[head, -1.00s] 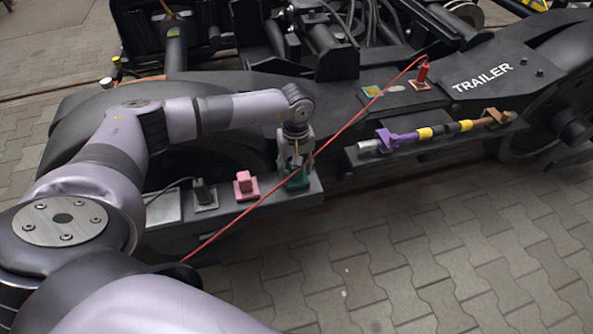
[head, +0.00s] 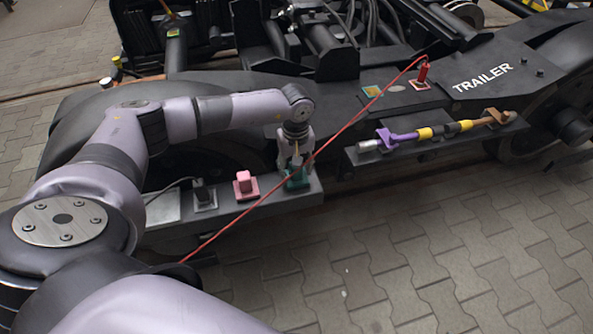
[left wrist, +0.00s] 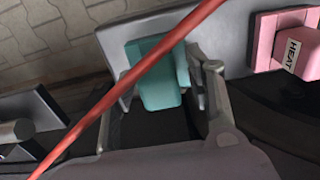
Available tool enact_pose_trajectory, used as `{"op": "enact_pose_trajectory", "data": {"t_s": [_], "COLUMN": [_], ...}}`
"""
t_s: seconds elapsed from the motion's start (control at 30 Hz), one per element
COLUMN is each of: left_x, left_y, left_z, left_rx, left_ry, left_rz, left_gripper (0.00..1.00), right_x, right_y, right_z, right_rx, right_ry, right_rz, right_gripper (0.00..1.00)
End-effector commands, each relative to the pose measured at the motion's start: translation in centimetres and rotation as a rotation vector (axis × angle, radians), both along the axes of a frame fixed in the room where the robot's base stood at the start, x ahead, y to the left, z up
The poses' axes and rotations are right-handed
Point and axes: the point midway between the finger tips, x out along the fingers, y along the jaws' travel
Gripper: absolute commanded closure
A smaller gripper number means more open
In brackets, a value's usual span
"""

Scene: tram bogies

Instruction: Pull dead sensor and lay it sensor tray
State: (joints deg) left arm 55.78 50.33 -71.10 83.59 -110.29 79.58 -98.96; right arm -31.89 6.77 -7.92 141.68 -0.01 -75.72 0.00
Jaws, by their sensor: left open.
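I cannot tell which is the dead sensor or which surface is the sensor tray. My right gripper is not in view.
A red cable (head: 318,148) runs diagonally past my left gripper, from a red plug (head: 422,76) on the bogie. A purple, yellow and brown rod (head: 440,131) lies on a shelf to the right. A bare pale plate (head: 163,206) is at the ledge's left end.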

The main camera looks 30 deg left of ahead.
Motion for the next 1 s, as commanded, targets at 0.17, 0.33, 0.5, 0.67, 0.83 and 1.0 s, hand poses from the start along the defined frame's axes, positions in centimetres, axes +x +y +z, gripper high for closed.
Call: {"op": "enact_pose_trajectory", "data": {"t_s": [0.17,0.33,0.5,0.67,0.83,1.0], "left_x": [0.01,0.01,0.01,0.01,0.0,0.0], "left_y": [0.01,0.01,0.01,0.01,0.0,0.0], "left_z": [0.02,0.02,0.01,0.01,0.01,0.01], "left_rx": [0.0,0.0,0.0,0.0,0.0,0.0], "left_ry": [0.0,0.0,0.0,0.0,0.0,0.0], "left_rz": [0.0,0.0,0.0,0.0,0.0,0.0], "left_gripper": [0.52,0.61,0.72,0.83,0.94,1.0], "right_x": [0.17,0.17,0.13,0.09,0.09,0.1], "right_y": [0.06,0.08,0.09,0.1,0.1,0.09], "right_z": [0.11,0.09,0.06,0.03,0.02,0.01], "right_rx": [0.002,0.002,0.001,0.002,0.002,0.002], "right_ry": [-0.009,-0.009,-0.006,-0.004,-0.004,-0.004], "right_rz": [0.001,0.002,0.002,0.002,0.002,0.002], "right_gripper": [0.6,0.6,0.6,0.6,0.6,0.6]}}
